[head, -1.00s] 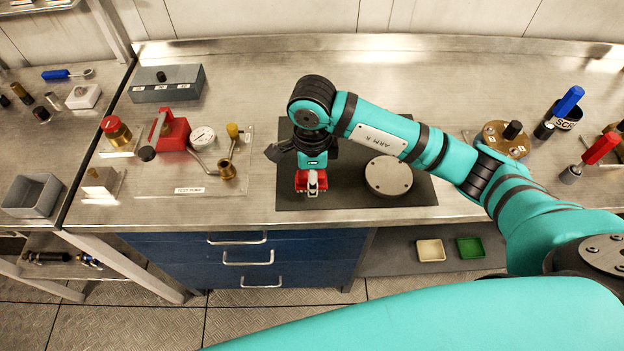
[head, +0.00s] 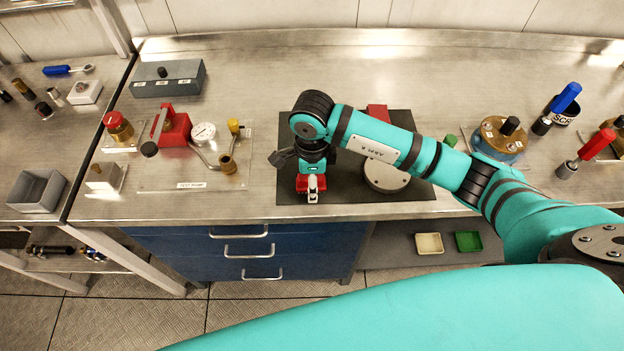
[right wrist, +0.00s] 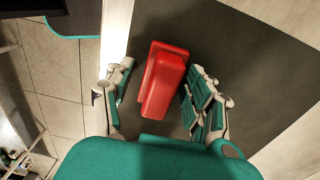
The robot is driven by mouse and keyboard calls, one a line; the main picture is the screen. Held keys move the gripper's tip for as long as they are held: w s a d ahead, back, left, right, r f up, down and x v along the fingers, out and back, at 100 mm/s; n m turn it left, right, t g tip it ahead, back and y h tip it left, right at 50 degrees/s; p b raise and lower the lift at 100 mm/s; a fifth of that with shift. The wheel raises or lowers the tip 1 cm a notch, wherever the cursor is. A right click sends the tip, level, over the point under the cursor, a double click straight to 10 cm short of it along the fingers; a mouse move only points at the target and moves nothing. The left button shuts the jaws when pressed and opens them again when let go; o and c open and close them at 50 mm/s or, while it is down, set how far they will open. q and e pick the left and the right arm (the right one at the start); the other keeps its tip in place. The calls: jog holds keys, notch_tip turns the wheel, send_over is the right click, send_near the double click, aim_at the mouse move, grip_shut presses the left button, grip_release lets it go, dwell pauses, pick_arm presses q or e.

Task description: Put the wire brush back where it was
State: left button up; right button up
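I cannot pick out the wire brush for certain. My right gripper (head: 312,188) points down over the front left of a dark mat (head: 410,196) on the steel bench. In the right wrist view its fingers (right wrist: 160,97) are spread on either side of a red block-shaped object (right wrist: 163,82). A gap shows on the left of the object; contact on the right cannot be told. Little of this red object shows in the head view. At the right, a blue-handled tool (head: 566,97) and a red-handled tool (head: 597,146) stand tilted. My left gripper is not in view.
A grey metal disc (head: 387,179) sits on the mat, partly under my arm. Another red piece (head: 377,112) shows behind the arm. A brass-topped round fixture (head: 490,130) is at right, a test pump plate (head: 205,184) at left. The back middle of the bench is clear.

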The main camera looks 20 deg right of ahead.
jog(key=shift+r, duration=0.1)
jog(key=shift+r, duration=0.2)
notch_tip(320, 180, up, 11)
jog(key=b, duration=0.3)
jog(key=shift+w+f, duration=0.1)
jog(key=shift+f, duration=0.1)
jog(key=shift+r, duration=0.55)
